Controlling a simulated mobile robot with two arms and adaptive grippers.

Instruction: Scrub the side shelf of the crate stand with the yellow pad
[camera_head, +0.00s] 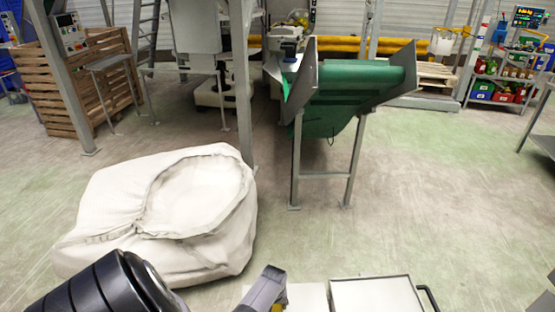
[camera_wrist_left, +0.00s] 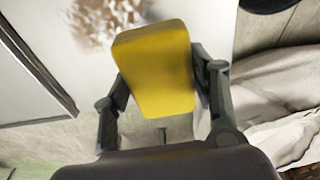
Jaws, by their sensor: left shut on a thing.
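My left gripper (camera_wrist_left: 160,75) is shut on the yellow pad (camera_wrist_left: 155,65), which stands out between its two fingers. In the head view my left gripper (camera_head: 268,288) is at the bottom edge, and only a sliver of the yellow pad (camera_head: 281,305) shows. A pale side shelf (camera_head: 310,297) lies just right of the gripper, cut off by the picture edge. In the wrist view the pale shelf (camera_wrist_left: 205,25) lies behind the pad, with a brown dirty patch (camera_wrist_left: 105,22) on it. I cannot tell whether the pad touches it. My right gripper is out of view.
A framed white panel (camera_head: 375,294) with a dark handle is right of the shelf. A big white sack (camera_head: 165,215) lies on the floor at left. A green conveyor (camera_head: 350,82) stands ahead. The floor at right is mostly clear.

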